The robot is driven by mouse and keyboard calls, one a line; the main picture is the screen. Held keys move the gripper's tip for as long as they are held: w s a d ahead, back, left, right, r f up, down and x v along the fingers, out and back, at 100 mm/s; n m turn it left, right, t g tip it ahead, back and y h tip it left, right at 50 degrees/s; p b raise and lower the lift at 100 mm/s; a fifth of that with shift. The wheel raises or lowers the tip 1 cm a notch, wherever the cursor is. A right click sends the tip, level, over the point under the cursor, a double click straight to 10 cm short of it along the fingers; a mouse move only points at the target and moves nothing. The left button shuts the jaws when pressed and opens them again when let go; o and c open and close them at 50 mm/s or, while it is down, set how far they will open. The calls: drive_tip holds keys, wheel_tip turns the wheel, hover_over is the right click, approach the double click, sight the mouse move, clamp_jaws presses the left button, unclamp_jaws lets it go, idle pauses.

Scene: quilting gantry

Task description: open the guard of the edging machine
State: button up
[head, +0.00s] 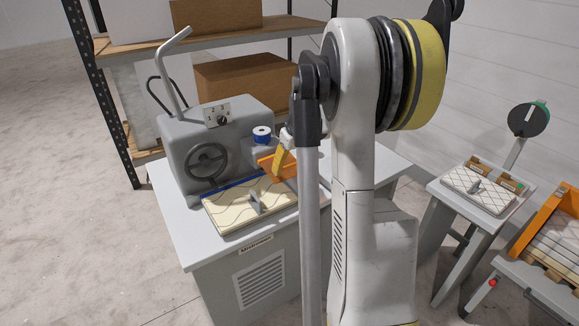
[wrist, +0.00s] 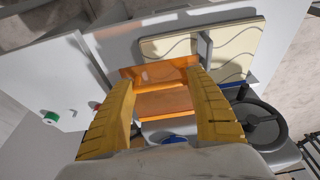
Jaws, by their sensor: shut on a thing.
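The edging machine (head: 225,140) is a grey housing with a black handwheel (head: 207,161) and a numbered dial (head: 217,115), standing on a pale table. Its guard (head: 288,166) is orange and see-through, at the right end of the machine. In the wrist view the guard (wrist: 165,104) shows two orange faces meeting at an angle. My gripper (head: 277,173) is at the guard. In the wrist view its yellow fingers (wrist: 160,78) are wide apart, one on each side of the guard, shut on it. My arm hides part of the guard's right side in the head view.
A white-and-blue spool (head: 262,133) stands behind the guard. At right are a stand with another panel (head: 478,198) and an orange frame (head: 549,212). Shelving (head: 125,46) stands behind.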

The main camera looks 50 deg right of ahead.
drive_tip(key=o, duration=1.5)
drive_tip(key=shift+w, duration=0.1)
drive_tip(key=v, duration=1.2)
drive_tip(key=s+a+f+n+t+b, duration=0.1)
drive_tip(key=s+a+f+b, duration=0.2)
drive_tip(key=a, duration=0.9)
drive_tip(key=a+f+n+t+b, duration=0.1)
drive_tip(key=a+f+b, duration=0.25)
drive_tip(key=a, duration=0.75)
drive_tip(key=s+a+f+t+b, duration=0.1)
drive_tip(key=s+a+f+b, duration=0.2)
drive_tip(key=s+a+f, duration=0.2)
drive_tip(key=s+a+f+t+b, duration=0.1)
drive_tip(key=s+a+f+b, duration=0.2)
drive_tip(key=a, duration=0.6)
drive_tip(key=shift+s+f+n+y, duration=0.4)
drive_tip(key=shift+s+f, duration=0.45)
drive_tip(key=shift+s, duration=0.05)
